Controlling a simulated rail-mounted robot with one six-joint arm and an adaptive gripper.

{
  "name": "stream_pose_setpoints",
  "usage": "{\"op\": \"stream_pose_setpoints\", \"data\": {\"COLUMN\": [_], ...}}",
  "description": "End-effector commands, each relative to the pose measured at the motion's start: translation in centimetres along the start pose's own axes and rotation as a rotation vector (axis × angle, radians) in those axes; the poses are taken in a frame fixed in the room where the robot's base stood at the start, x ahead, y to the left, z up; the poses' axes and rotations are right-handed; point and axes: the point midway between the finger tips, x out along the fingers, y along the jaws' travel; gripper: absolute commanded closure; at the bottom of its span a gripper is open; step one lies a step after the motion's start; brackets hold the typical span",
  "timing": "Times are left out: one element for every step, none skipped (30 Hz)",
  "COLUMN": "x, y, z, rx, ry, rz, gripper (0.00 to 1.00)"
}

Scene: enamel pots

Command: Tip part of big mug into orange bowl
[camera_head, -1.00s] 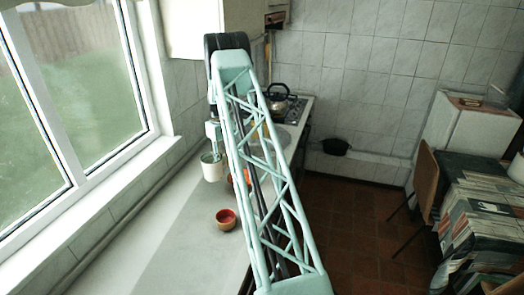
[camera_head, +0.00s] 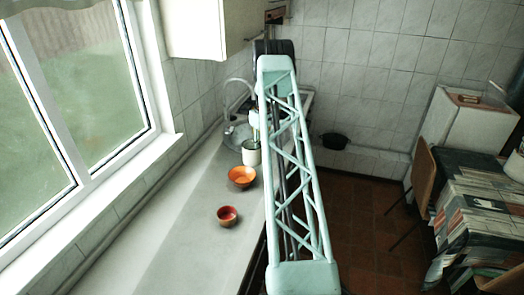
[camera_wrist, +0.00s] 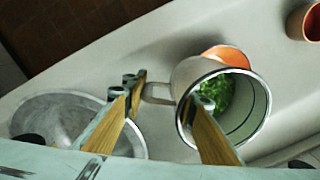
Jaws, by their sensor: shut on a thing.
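The big mug (camera_head: 251,156) is white with a dark rim. In the wrist view the mug (camera_wrist: 262,112) shows its open mouth with green contents inside, and its handle points left. My gripper (camera_wrist: 160,97) is shut on the mug at its handle side; the exact contact is partly hidden by the fingers. The mug looks roughly upright. The orange bowl (camera_head: 241,180) stands on the counter just in front of the mug in the head view. In the wrist view the orange bowl (camera_wrist: 228,54) is partly hidden behind the mug.
A smaller red-brown bowl (camera_head: 227,217) stands nearer on the counter; it also shows in the wrist view (camera_wrist: 300,24). A round sink (camera_wrist: 60,115) lies left of the mug in the wrist view. The window wall bounds the counter (camera_head: 180,240), whose near part is clear.

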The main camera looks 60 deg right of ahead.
Motion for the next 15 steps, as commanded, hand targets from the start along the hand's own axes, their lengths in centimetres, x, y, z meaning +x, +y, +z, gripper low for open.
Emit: {"op": "stream_pose_setpoints", "data": {"x": [-0.06,-0.06,-0.06,-0.06,-0.06,-0.06,-0.06,-0.06,-0.05,-0.04,-0.03,-0.01,0.0,0.01,0.03], "y": [-0.01,-0.02,-0.02,-0.02,-0.03,-0.03,-0.03,-0.03,-0.04,-0.05,-0.05,-0.04,-0.03,0.0,0.06], "z": [-0.05,-0.05,-0.04,-0.04,-0.05,-0.04,-0.04,-0.04,-0.04,-0.03,-0.03,-0.02,-0.02,-0.03,-0.04], "rx": [0.0,0.0,0.0,0.0,0.0,0.0,0.0,0.0,0.0,0.0,0.0,0.0,0.0,0.0,-0.001], "ry": [0.001,0.001,0.001,0.001,0.001,0.0,0.0,0.0,0.0,0.0,0.0,-0.001,-0.001,-0.001,-0.001], "rz": [0.0,0.0,0.0,0.0,0.0,0.0,0.001,0.001,0.003,0.005,0.007,0.011,0.015,0.02,0.028], "gripper": [0.95,0.95,0.95,0.95,0.95,0.95,0.95,0.95,0.95,0.95,0.95,0.95,0.95,0.95,0.95]}}
